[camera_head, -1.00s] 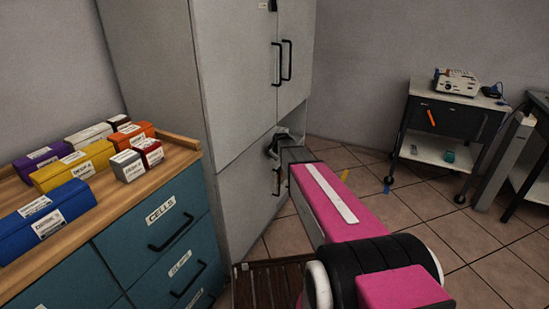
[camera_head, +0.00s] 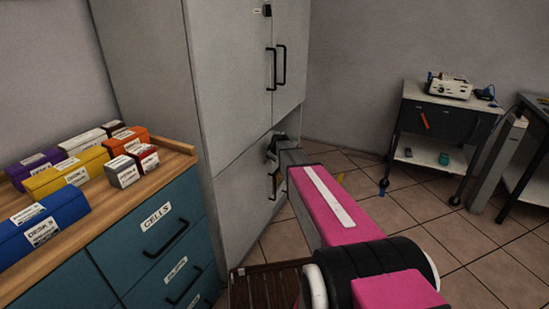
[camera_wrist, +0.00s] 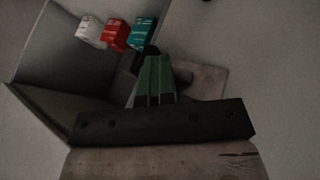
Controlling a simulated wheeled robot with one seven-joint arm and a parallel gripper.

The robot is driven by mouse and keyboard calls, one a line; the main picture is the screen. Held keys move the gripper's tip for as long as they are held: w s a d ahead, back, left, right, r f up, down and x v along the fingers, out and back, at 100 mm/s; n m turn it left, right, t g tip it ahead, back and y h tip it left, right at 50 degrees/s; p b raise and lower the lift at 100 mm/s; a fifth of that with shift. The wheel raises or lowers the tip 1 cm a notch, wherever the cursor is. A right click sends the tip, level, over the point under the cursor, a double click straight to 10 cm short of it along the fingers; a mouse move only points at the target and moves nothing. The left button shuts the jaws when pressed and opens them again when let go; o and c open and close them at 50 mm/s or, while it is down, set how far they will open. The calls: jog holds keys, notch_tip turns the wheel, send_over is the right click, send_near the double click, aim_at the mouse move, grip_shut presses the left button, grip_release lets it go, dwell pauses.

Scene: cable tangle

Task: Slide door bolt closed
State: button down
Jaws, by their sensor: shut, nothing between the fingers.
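The tall grey cabinet (camera_head: 225,90) stands at the middle left in the head view. A small dark fitting (camera_head: 267,10) sits high on its upper door beside a white label; I cannot tell whether it is the bolt. My gripper (camera_head: 271,150) is by the lower door (camera_head: 243,185), near that door's upper right edge, and is partly hidden by my pink arm. In the wrist view my gripper (camera_wrist: 151,60) shows green fingers together with dark tips, shut and empty. No bolt can be clearly made out there.
Small white, red and teal boxes (camera_wrist: 116,33) stand beyond the fingers in the wrist view. A blue drawer unit (camera_head: 150,240) with several coloured boxes is at left. A trolley (camera_head: 440,130) stands at right. Tiled floor (camera_head: 400,225) lies between.

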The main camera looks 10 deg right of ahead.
jog(key=s+a+r, duration=0.2)
jog(key=s+r, duration=0.6)
jog(key=s, duration=0.1)
jog(key=shift+s, duration=0.15)
jog(key=s+f+m+g, duration=0.3)
jog(key=s+f+m, duration=0.1)
jog(key=s, duration=1.1)
jog(key=s+f+m+g, duration=0.4)
jog(key=s+m, duration=0.1)
jog(key=s, duration=1.1)
jog(key=shift+a+f+m, duration=0.15)
jog(key=shift+m, duration=0.15)
